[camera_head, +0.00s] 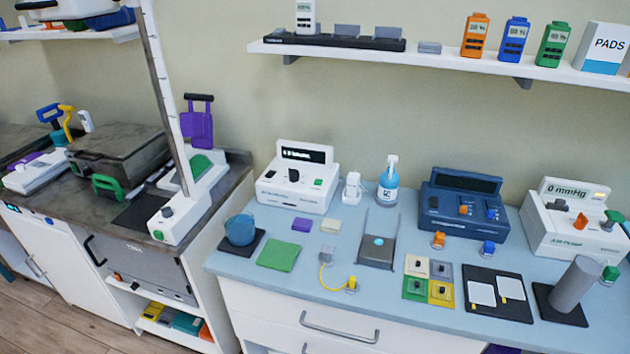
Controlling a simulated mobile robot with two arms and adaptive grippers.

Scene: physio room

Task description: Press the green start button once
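A small green button (318,182) is on the right of the sloped front of a white device (296,180), on the back left of the light blue counter. The device has a dark display on top and a black knob left of the button. I cannot read a label on the button. Nothing touches the button or blocks it from view. Neither of my grippers shows in the head view.
A blue device (462,203) and a white air pump (573,220) stand to the right on the counter (225,262). A spray bottle (388,185), a grey stand (377,251) and a green cloth (279,254) are near the white device. A shelf (450,63) hangs above.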

